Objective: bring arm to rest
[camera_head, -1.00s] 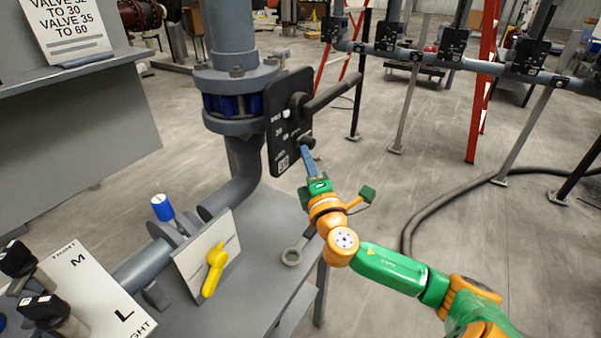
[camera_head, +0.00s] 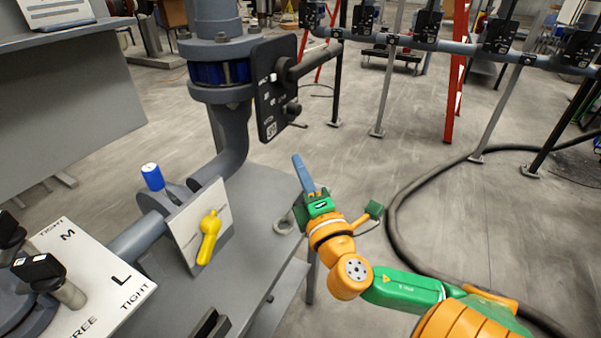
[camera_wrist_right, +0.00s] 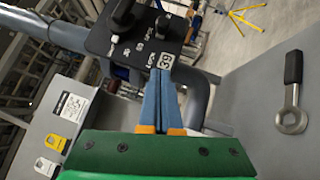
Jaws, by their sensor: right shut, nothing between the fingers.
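My right arm, green and orange, comes in from the lower right in the head view. Its right gripper (camera_head: 300,167) has blue fingers, shut and empty. It is in front of and below the black valve panel (camera_head: 268,92), apart from it. In the right wrist view the shut fingers (camera_wrist_right: 165,85) point towards the same panel (camera_wrist_right: 125,45), with its knob and lever. My left gripper is not in view.
The grey pipe (camera_head: 232,130) stands on a grey table (camera_head: 262,210). A yellow lever (camera_head: 208,238) on a white plate and a blue-capped stem (camera_head: 153,177) are to the left. A wrench (camera_wrist_right: 292,95) lies on the table. A black hose (camera_head: 392,205) lies on the open floor at right.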

